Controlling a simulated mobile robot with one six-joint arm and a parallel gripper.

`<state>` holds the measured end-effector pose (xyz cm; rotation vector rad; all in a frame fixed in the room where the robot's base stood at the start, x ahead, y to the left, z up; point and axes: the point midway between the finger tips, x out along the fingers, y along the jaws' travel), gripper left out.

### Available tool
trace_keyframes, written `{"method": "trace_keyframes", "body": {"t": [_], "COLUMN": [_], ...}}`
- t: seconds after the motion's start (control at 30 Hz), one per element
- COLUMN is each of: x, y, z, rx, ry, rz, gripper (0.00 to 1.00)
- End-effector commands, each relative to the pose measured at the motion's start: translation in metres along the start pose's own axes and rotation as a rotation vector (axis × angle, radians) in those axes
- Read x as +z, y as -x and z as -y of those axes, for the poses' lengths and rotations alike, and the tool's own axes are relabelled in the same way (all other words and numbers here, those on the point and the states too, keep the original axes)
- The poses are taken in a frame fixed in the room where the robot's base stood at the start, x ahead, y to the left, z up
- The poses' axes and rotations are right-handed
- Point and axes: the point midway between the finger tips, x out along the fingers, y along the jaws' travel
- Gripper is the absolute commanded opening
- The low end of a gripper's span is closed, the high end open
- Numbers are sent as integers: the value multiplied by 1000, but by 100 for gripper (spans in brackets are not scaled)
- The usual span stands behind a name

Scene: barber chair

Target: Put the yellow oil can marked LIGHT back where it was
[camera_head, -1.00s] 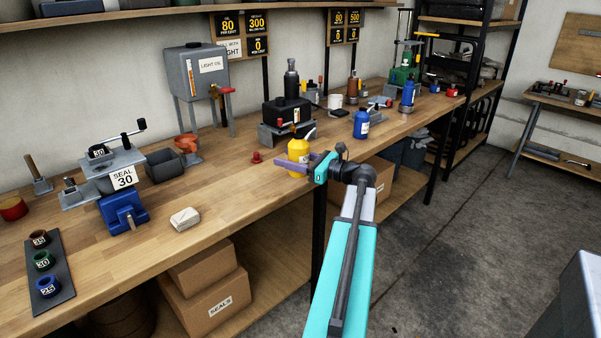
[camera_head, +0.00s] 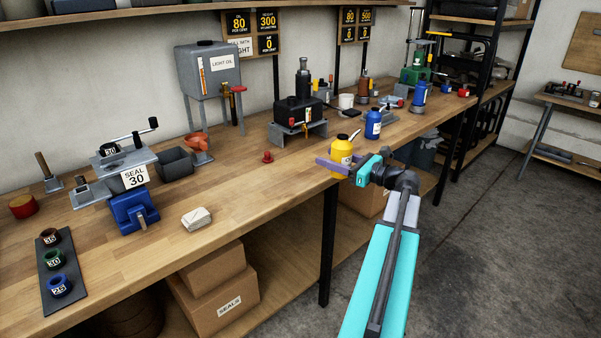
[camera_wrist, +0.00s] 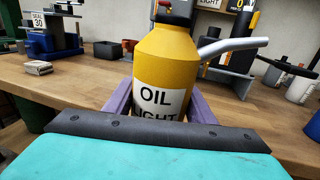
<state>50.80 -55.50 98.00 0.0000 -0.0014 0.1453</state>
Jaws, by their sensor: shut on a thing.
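The yellow oil can (camera_head: 342,153) has a pale spout and is upright at the bench's front edge, left of the blue can. In the wrist view the yellow can (camera_wrist: 166,62) fills the middle, its label reading OIL and, partly hidden, LIGHT. My gripper (camera_head: 337,166) is shut on it, with purple fingers (camera_wrist: 200,112) on both sides of its body. The can's base is hidden behind my gripper, so I cannot tell whether it touches the wooden bench (camera_head: 240,190).
A blue can (camera_head: 373,125) stands just right of the yellow can. Behind are a black pump unit (camera_head: 298,112) on a grey stand and a small red knob (camera_head: 267,157).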

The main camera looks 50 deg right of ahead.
Motion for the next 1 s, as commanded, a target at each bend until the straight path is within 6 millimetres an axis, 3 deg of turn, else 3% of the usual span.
{"method": "trace_keyframes", "body": {"t": [0.37,1.0], "x": [0,-10], "y": [-18,-129], "z": [-1,2], "rx": [5,7], "ry": [0,0], "rz": [1,1], "gripper": [10,10]}}
